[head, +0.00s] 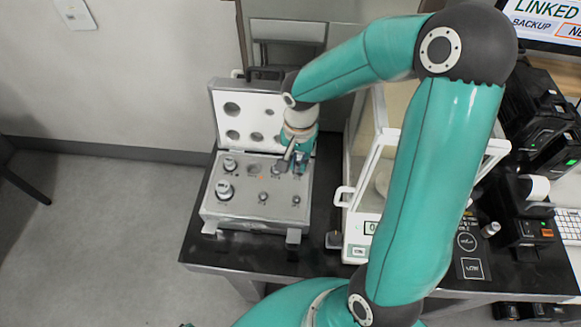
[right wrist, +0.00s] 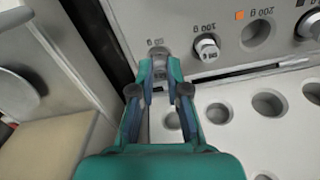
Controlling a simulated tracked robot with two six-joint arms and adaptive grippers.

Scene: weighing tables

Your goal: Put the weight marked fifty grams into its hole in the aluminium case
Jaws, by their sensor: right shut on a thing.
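The open aluminium case (head: 208,213) stands on the black table, its lid raised at the back. My right gripper (head: 300,158) is over the back right corner of its panel. In the right wrist view my right gripper (right wrist: 160,72) is shut on a small metal weight (right wrist: 158,51) at the label reading 50 g. The fingers hide most of this weight, and I cannot tell whether it sits fully in the hole. The 100 g weight (right wrist: 206,49) stands beside it. The 200 g hole (right wrist: 256,32) is empty, with an orange mark near it. My left gripper is not in view.
Other weights stand in the case, among them a large one (head: 225,191) at front left. The white lid (right wrist: 225,108) with round recesses is close to the fingers. A glass-sided balance (head: 357,243) stands just right of the case. Printers and a keyboard are further right.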

